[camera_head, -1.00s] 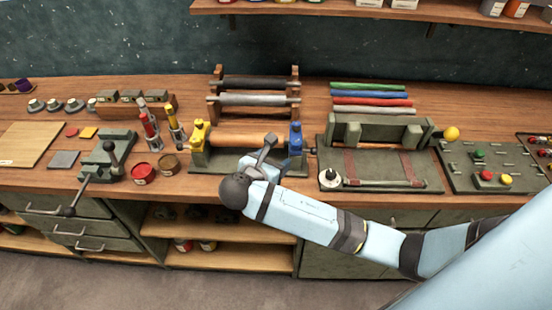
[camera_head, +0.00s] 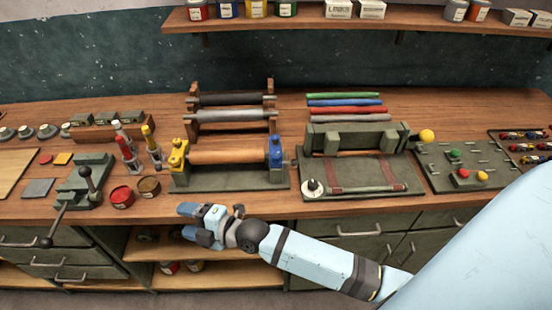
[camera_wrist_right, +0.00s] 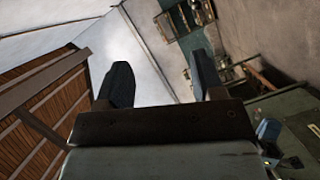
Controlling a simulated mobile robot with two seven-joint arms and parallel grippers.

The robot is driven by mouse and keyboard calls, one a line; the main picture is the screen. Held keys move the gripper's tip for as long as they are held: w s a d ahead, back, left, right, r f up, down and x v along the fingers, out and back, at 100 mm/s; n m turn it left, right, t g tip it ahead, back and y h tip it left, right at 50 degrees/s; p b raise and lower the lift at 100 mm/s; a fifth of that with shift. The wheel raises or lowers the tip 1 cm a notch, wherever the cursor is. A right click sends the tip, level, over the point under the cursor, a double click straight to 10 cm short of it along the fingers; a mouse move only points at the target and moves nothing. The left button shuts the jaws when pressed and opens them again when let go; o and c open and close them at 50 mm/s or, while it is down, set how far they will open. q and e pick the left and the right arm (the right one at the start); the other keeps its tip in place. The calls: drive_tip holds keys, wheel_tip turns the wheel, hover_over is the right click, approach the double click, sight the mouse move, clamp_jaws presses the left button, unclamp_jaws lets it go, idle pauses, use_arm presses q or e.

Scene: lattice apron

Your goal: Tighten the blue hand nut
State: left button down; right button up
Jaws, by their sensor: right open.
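The blue hand nut (camera_head: 275,150) sits on top of the right-hand post of a roller stand (camera_head: 230,182) on the bench. A wooden roller (camera_head: 230,157) runs from this post to a yellow-topped post (camera_head: 179,154) at the left. My right gripper (camera_head: 187,222) is open and empty, in front of the bench edge, below and left of the blue nut and clear of it. Its fingers point left. In the right wrist view its two spread fingers (camera_wrist_right: 160,80) have nothing between them. A small blue part (camera_wrist_right: 268,130) shows there at lower right; I cannot tell whether it is the nut.
Red and brown tins (camera_head: 122,197) and a dark clamp with levers (camera_head: 85,185) stand left of the stand. A strapped press board (camera_head: 360,192) lies close on its right. Racked rollers (camera_head: 230,115) stand behind. Open shelves (camera_head: 220,275) lie under the bench.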

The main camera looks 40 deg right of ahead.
drive_tip(key=d+r+m+t+h, duration=0.3)
drive_tip(key=d+m+t, duration=0.25)
drive_tip(key=m, duration=0.35)
drive_tip(key=m+g+h, duration=0.3)
drive_tip(key=m+h, duration=1.4)
drive_tip(key=m, duration=0.3)
approach(276, 159)
drive_tip(key=p+x, duration=0.2)
drive_tip(key=x, duration=0.8)
drive_tip(key=shift+c, duration=0.2)
drive_tip(key=c, duration=0.9)
drive_tip(key=shift+g+h, duration=0.25)
drive_tip(key=shift+h, duration=0.05)
